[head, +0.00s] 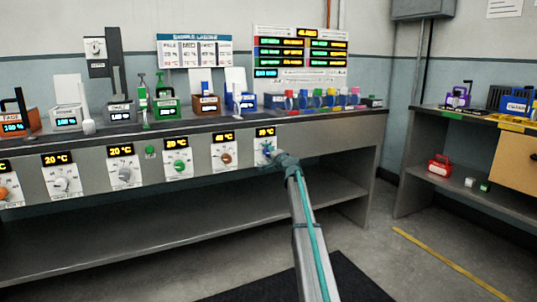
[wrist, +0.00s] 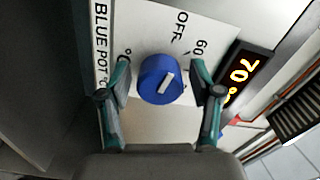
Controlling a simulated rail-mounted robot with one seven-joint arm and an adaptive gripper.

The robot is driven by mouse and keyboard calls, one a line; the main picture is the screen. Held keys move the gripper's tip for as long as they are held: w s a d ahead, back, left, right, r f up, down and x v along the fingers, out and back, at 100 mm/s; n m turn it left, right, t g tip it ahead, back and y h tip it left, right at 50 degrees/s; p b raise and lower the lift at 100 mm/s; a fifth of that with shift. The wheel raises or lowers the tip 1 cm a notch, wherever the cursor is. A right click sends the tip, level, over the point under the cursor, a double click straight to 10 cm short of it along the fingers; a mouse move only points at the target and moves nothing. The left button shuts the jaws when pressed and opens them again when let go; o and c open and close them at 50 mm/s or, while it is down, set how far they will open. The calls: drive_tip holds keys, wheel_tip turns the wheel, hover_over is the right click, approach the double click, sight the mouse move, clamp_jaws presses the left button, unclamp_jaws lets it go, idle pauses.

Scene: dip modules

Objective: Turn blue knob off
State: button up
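The blue knob (wrist: 160,80) sits on a white dial plate (wrist: 130,30) marked "OFF", "60" and "BLUE POT". Its white pointer line slants up and right in the wrist view. My gripper (wrist: 160,76) is open, with one finger on each side of the knob and a visible gap on both sides. In the head view my gripper (head: 275,158) is at the rightmost dial plate (head: 262,144) on the bench front and covers part of it. The blue knob barely shows there. The orange display (wrist: 245,78) beside the dial seems to read 70 °C.
Other dials, including a brown knob (head: 226,158) and a green knob (head: 180,167), line the bench front to the left. Coloured pots and modules stand on the bench top (head: 200,127). A second bench (head: 420,116) stands at right. The floor between is clear.

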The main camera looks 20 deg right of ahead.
drive_tip(key=shift+s, duration=0.1)
drive_tip(key=s, duration=1.1)
drive_tip(key=shift+s+d, duration=0.3)
drive_tip(key=shift+s, duration=0.1)
